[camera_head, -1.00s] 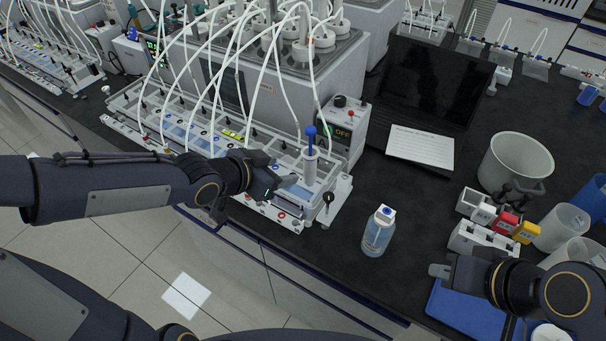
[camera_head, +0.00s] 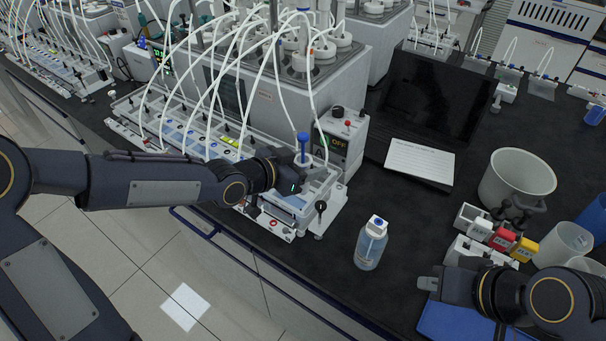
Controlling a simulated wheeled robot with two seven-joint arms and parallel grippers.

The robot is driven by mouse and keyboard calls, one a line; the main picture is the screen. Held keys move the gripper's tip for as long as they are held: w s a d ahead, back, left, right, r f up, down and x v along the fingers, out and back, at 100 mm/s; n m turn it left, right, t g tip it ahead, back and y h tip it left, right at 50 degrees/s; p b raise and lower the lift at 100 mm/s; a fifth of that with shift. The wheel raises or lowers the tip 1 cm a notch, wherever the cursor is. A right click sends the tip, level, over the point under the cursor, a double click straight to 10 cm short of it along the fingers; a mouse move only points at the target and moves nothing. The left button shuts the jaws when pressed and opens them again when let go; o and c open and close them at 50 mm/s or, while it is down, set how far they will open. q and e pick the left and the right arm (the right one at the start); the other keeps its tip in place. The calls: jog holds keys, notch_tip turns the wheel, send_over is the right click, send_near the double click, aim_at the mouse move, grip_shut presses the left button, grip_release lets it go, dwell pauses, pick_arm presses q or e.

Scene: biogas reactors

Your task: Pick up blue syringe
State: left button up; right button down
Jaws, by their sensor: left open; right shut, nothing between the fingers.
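The blue syringe (camera_head: 303,145) stands about upright at the right end of the tubing rack (camera_head: 333,203). Its blue plunger shows above my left gripper, and most of its pale barrel is hidden. My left gripper (camera_head: 302,179) is open, with its fingers at the syringe's barrel; I cannot tell whether they touch it. My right gripper (camera_head: 428,284) is shut and empty, over the dark bench at the lower right, far from the syringe.
A control box (camera_head: 339,143) stands close behind the syringe, and white tubes hang over the rack. A bottle (camera_head: 370,246) stands to its right. A laptop (camera_head: 420,160), a beaker (camera_head: 515,177) and small coloured boxes (camera_head: 501,239) are further right. Bench between bottle and laptop is clear.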

pick_arm(q)
jog(key=shift+w+d+f, duration=0.2)
jog(key=shift+w+d, duration=0.1)
jog(key=shift+d, duration=0.1)
jog(key=c, duration=1)
jog(key=shift+r, duration=0.1)
